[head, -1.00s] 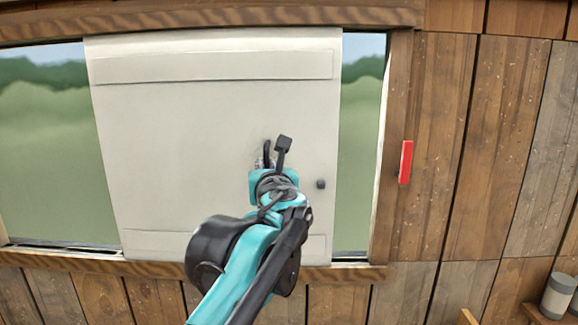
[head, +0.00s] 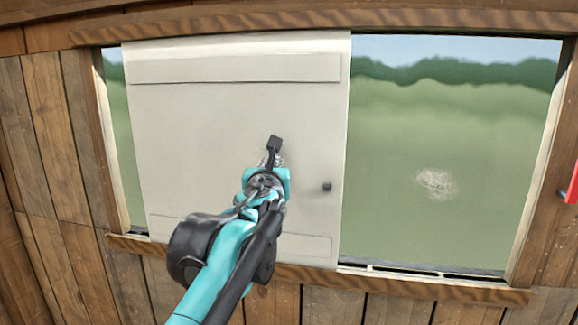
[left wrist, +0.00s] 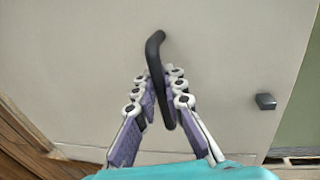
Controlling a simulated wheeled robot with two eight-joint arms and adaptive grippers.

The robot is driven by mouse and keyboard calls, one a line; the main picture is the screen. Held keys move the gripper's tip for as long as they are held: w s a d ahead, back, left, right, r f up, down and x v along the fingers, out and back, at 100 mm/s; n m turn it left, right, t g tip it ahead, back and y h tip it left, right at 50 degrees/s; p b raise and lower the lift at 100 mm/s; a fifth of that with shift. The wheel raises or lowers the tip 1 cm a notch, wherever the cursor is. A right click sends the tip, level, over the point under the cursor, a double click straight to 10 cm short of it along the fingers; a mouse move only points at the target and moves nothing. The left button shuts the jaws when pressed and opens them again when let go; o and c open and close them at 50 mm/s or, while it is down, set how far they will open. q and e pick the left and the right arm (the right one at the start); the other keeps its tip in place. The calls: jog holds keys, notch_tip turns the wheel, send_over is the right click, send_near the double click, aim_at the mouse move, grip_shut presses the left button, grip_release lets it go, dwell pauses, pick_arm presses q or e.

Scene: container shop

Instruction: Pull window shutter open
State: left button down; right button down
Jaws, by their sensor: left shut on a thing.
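The window shutter (head: 235,115) is a pale sliding panel in a wide wooden window frame. It stands toward the left of the opening, with a wide gap on its right and a narrow one on its left. My left gripper (head: 270,160) is at the middle of the panel. The left wrist view shows my left gripper (left wrist: 160,95) shut on a dark curved handle (left wrist: 155,50). The shutter (left wrist: 80,50) fills most of that view. A small dark knob (head: 327,187) sits near the panel's right edge. My right gripper is not in view.
The wooden window frame (head: 104,150) bounds the panel's left side. A lower rail (head: 430,271) runs along the sill. A red object (head: 572,185) is on the wall at the far right. Greenery shows through the open right part.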

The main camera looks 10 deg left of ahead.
pick_arm(q)
jog(key=shift+a, duration=2)
jog(key=shift+d, duration=0.1)
jog(key=c, duration=1.6)
grip_release()
jog(key=shift+d, duration=0.1)
jog(key=s, duration=0.4)
jog(key=s+d, duration=0.1)
jog(key=s, duration=0.3)
jog(key=s+d, duration=0.1)
jog(key=s, duration=0.2)
jog(key=shift+s+d, duration=0.15)
jog(key=shift+s, duration=0.25)
